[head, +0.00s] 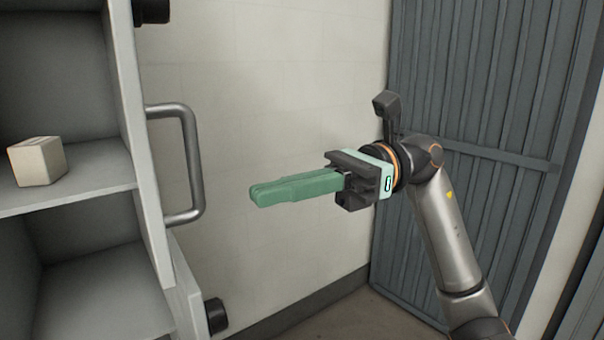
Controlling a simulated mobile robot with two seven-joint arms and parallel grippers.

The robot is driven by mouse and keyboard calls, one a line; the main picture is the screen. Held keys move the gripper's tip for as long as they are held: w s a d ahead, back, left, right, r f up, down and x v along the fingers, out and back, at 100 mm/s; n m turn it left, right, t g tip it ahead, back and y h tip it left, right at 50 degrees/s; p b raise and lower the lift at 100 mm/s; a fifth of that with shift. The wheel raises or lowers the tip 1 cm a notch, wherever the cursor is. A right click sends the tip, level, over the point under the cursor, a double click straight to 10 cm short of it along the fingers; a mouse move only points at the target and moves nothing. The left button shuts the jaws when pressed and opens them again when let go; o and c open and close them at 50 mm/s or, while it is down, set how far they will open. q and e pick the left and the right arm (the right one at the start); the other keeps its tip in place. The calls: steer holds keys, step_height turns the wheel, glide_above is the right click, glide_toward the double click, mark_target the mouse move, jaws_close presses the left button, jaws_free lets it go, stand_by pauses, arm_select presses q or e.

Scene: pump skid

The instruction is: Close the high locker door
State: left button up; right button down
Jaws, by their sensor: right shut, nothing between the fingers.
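The high locker (75,193) is at the left with its inside and shelves showing. A pale door panel (133,120) stands open, seen nearly edge-on, along the right side of the opening. A grey bar handle (195,165) sticks out to the right from this panel. My right gripper (257,195) has green fingers pressed together, empty, pointing left. Its tips are to the right of the handle with a visible gap in the picture; how far apart they are in depth I cannot tell. My left gripper is not in view.
A small beige block (37,162) sits on the locker shelf. A lower panel with a dark knob (216,316) is below the handle. A pale wall (280,90) stands behind, and a grey-blue ribbed metal door (480,80) at the right.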

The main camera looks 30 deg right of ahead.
mark_target(197, 210)
steer(key=a, duration=0.2)
steer(key=a+p, duration=0.1)
steer(key=a, duration=0.2)
steer(key=a+p, duration=0.1)
steer(key=a, duration=0.2)
steer(key=shift+w, duration=0.25)
steer(key=shift+a, duration=0.2)
